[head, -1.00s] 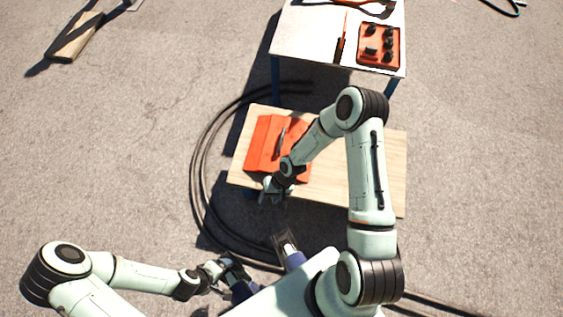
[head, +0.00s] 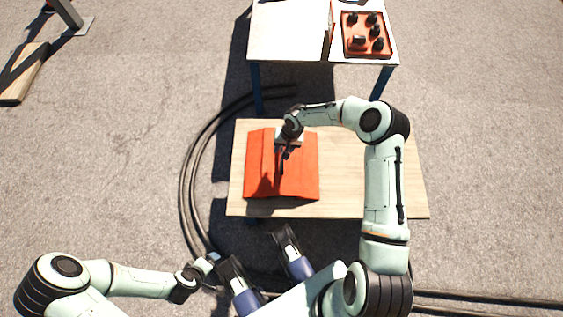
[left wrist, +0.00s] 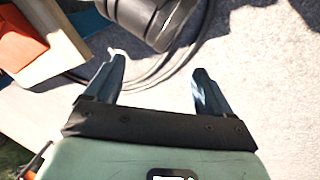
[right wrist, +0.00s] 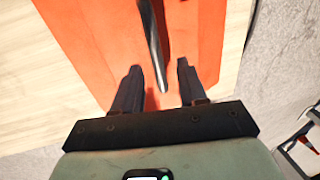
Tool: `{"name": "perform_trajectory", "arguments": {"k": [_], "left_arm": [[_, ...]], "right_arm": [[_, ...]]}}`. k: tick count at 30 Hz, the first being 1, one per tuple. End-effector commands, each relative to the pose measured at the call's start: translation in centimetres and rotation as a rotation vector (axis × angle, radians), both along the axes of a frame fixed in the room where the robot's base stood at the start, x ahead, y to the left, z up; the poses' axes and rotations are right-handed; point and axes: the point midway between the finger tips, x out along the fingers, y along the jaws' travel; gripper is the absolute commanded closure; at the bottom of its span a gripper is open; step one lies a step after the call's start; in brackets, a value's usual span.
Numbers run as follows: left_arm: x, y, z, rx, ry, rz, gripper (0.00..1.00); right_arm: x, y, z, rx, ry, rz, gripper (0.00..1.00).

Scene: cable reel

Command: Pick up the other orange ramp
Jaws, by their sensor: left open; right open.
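Orange ramp pieces (head: 258,175) lie together on the left part of a low wooden table; I cannot tell where one ends and the other begins. My right gripper (head: 285,157) is over their back part, pointing down. In the right wrist view its fingers (right wrist: 159,66) are apart above the orange surface (right wrist: 85,35), with a dark narrow bar (right wrist: 155,45) in front of the fingertips. I cannot tell whether they touch the ramp. My left gripper (head: 213,258) is at the lower left, off the table. The left wrist view shows its fingers (left wrist: 160,85) apart and empty.
The right part of the low wooden table (head: 370,185) is bare. A white table (head: 285,40) behind it bears a red tray (head: 350,48) with several dark parts. Thick black cable (head: 188,170) curves on the ground around the left. A plank (head: 22,75) lies far left.

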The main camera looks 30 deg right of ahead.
Motion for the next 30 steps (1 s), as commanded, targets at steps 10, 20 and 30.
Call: {"name": "perform_trajectory", "arguments": {"k": [10,20,30], "left_arm": [[2.2,1.2,-1.6,0.029,-0.057,0.023,0.17],[2.6,1.4,-1.7,0.033,-0.068,0.028,0.17],[2.6,1.3,-1.7,0.033,-0.067,0.026,0.17]], "right_arm": [[0.2,0.4,-4.7,0.002,0.002,0.0,0.58],[0.3,0.5,-5.2,0.001,0.0,-0.001,0.58],[0.3,0.5,-5.2,0.001,0.001,0.0,1.0]]}}
